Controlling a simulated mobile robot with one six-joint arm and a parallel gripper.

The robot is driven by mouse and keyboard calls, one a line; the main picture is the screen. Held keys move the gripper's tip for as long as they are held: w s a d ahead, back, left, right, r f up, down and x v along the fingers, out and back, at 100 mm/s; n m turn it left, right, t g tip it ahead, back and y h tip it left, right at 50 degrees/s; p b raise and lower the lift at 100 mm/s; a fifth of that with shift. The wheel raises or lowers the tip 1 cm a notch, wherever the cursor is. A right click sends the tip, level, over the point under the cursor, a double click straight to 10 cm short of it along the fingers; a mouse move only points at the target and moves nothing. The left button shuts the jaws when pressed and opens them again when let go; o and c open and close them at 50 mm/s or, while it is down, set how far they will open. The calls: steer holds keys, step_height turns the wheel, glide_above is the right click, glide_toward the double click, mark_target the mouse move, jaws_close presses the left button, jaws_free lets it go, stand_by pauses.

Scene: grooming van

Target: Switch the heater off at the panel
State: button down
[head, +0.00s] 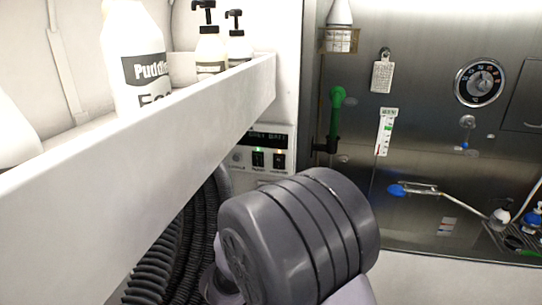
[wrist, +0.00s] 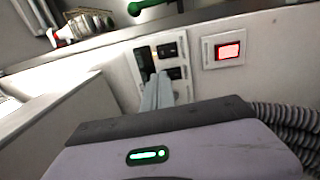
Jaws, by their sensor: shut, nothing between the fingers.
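The switch panel (head: 266,148) is on the white wall below the shelf in the head view, with small dark switches and green lights. In the wrist view the panel (wrist: 141,86) is a pale plate with several dark rocker switches. A separate red-lit switch (wrist: 229,50) sits in its own plate to the right. No label is readable in the wrist view, so I cannot tell which switch is the heater's. My gripper (wrist: 157,84) is shut and empty, its tips in front of the panel's lower left; contact is unclear. In the head view my arm hides the gripper.
A white shelf (head: 150,125) with a large bottle (head: 138,60) and pump bottles (head: 210,50) runs along the left. Black corrugated hose (head: 165,262) hangs beneath it; hose (wrist: 285,125) also shows in the wrist view. A steel wall (head: 430,140) with a dial and sprayer stands right.

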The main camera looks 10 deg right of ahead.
glide_toward(277, 154)
steer(key=x, duration=0.5)
steer(key=shift+w+f, duration=0.1)
steer(key=shift+w, duration=0.1)
steer(key=shift+w, duration=0.1)
steer(key=shift+w+d+p, duration=0.15)
steer(key=shift+w+p, duration=0.05)
steer(key=shift+p, duration=0.15)
steer(key=shift+s, duration=0.15)
steer(key=b+v, duration=0.1)
steer(key=v, duration=1.6)
steer(key=shift+s, duration=0.15)
